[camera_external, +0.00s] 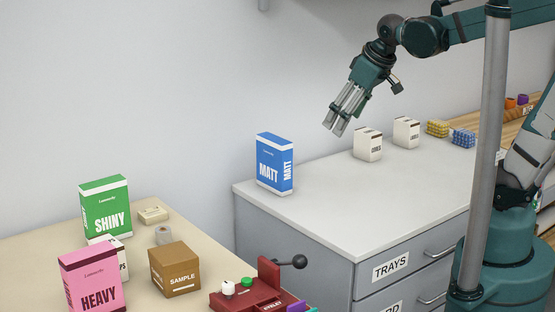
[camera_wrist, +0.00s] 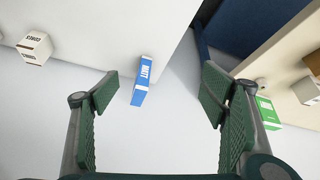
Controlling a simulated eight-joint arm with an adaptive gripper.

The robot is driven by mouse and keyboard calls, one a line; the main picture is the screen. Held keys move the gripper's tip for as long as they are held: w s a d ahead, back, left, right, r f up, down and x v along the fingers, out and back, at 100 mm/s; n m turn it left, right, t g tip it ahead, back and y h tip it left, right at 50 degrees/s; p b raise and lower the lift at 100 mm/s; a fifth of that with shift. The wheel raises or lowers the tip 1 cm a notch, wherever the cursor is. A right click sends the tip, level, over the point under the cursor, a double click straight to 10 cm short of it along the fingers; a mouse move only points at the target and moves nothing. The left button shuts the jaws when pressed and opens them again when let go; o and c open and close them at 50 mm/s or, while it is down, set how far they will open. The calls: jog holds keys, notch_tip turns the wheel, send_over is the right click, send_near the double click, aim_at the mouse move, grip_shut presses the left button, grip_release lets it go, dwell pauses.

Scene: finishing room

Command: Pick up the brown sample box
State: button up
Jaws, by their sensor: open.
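The brown sample box (camera_external: 175,270) is a cardboard-coloured cube marked "SAMPLE". It stands on the beige table at the lower left in the external view. In the wrist view, a brown box (camera_wrist: 312,63) shows partly at the right edge, cut off by the frame. My gripper (camera_external: 338,122) is high above the white counter, up and to the right of the sample box and well apart from it. In the wrist view my gripper (camera_wrist: 160,92) has its two green finger pads wide apart, with nothing held between them.
A blue MATT box (camera_external: 274,164) stands on the white counter (camera_external: 360,205). A gap separates table and counter.

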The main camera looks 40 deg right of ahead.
jog(key=w+a+r+n+g+p, duration=0.1)
jog(key=w+a+n+p, duration=0.15)
jog(key=a, duration=0.45)
jog(key=w+a+r+n+g+p, duration=0.1)
jog(key=w+a, duration=0.2)
jog(key=a, duration=0.4)
jog(key=n+g+h+p, duration=0.1)
jog(key=n+g+p, duration=0.2)
jog(key=n+p, duration=0.75)
send_over(173, 253)
jog(key=shift+m, duration=0.5)
jog(key=f, duration=1.3)
jog(key=shift+w+d+f, duration=0.25)
jog(key=shift+w+d, duration=0.05)
jog(key=shift+w, duration=0.1)
jog(key=shift+s+a+f, duration=0.25)
jog(key=shift+f, duration=1.3)
